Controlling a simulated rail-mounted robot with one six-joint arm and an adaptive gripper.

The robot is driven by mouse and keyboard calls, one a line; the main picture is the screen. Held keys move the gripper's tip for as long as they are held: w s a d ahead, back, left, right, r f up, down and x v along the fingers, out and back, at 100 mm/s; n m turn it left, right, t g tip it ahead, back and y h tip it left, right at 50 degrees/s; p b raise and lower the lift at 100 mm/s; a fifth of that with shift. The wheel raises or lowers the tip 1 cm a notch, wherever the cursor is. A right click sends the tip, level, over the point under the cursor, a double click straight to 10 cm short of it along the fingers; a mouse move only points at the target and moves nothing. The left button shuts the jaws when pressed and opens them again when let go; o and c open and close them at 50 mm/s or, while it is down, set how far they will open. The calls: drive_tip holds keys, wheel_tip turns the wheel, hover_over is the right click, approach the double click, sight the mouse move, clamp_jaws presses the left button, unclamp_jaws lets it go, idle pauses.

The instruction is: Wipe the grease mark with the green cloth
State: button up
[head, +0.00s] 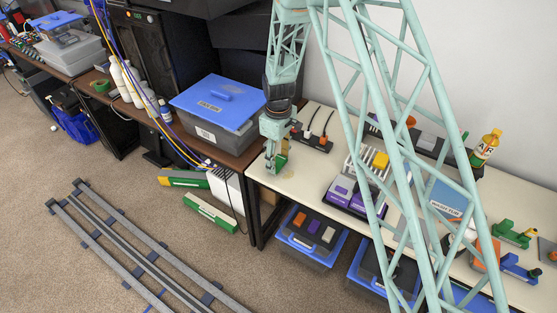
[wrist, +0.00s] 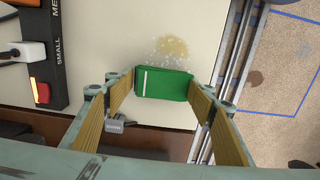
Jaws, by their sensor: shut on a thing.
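The green cloth (wrist: 163,90) is a small green block-like pad with a white stripe, held between the fingers of my gripper (wrist: 163,84). In the head view my gripper (head: 276,160) is low over the left end of the cream worktop, with the green cloth (head: 282,160) at its tips. The grease mark (wrist: 173,47) is a yellowish-brown smear with pale specks on the worktop, just beyond the cloth's far edge in the wrist view. Whether the cloth touches the worktop is hard to tell.
A black power strip (wrist: 45,60) with plugs lies left of the cloth in the wrist view. A grey padlock-like piece (wrist: 118,124) is near the left finger. In the head view, a purple-and-grey rack (head: 355,195) stands to the right, and a blue-lidded box (head: 217,100) to the left.

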sight(289, 172)
drive_tip(key=shift+f+b, duration=0.4)
drive_tip(key=shift+f, duration=0.35)
idle(0.3)
drive_tip(key=shift+d, duration=0.1)
drive_tip(key=shift+s+d+r+b, duration=0.15)
drive_tip(key=shift+s+d, duration=0.25)
drive_tip(key=shift+d, duration=0.3)
drive_tip(key=shift+s+d+f+b, duration=0.1)
drive_tip(key=shift+s+d, duration=0.35)
drive_tip(key=shift+d, duration=0.25)
drive_tip(key=shift+s+d+r+b, duration=0.15)
drive_tip(key=shift+s+d, duration=0.25)
drive_tip(key=shift+d, duration=0.3)
drive_tip(key=shift+w+a+f, duration=0.1)
drive_tip(key=shift+a, duration=0.05)
drive_tip(key=shift+w+a+f, duration=0.1)
drive_tip(key=shift+w+a, duration=0.3)
drive_tip(key=shift+a, duration=0.25)
drive_tip(key=shift+w+a, duration=0.35)
drive_tip(key=shift+a, duration=0.35)
drive_tip(key=shift+w+a+f, duration=0.1)
drive_tip(key=shift+w+a, duration=0.3)
drive_tip(key=shift+a, duration=0.25)
